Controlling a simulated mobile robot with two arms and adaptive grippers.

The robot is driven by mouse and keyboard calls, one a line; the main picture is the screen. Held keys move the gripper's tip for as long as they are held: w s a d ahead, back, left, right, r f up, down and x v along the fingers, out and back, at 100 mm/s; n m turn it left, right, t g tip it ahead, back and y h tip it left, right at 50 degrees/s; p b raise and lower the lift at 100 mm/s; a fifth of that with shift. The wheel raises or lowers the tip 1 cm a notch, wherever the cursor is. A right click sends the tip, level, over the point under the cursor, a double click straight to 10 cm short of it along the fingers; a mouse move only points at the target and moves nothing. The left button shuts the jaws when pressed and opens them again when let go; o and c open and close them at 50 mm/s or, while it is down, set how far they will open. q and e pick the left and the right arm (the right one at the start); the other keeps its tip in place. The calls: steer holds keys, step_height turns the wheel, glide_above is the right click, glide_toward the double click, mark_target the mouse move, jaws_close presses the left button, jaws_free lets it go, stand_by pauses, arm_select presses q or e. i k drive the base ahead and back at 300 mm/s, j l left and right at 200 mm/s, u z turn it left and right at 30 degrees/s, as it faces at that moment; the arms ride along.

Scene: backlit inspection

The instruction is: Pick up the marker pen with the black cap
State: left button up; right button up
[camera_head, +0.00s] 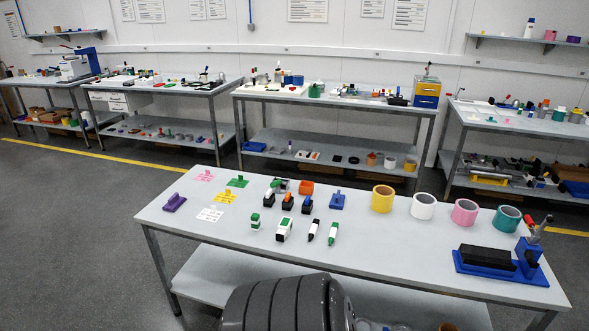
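The marker pen with the black cap (313,230) lies on the near grey table (380,262), about the middle of its length and close to the front edge. It is short, white and black. A similar marker with a green cap (333,233) lies just to its right, with a small gap between them. A larger white and green piece (284,229) is just to its left. Neither of my grippers shows in the head view.
Black-based blocks with coloured tops (287,200) stand behind the markers. Yellow (376,199), white, pink and teal tape rolls line the back right. A blue and black fixture (490,262) stands at the right end. The front middle-right is clear.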

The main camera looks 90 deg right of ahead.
mark_target(315, 226)
steer(key=z, duration=2.9)
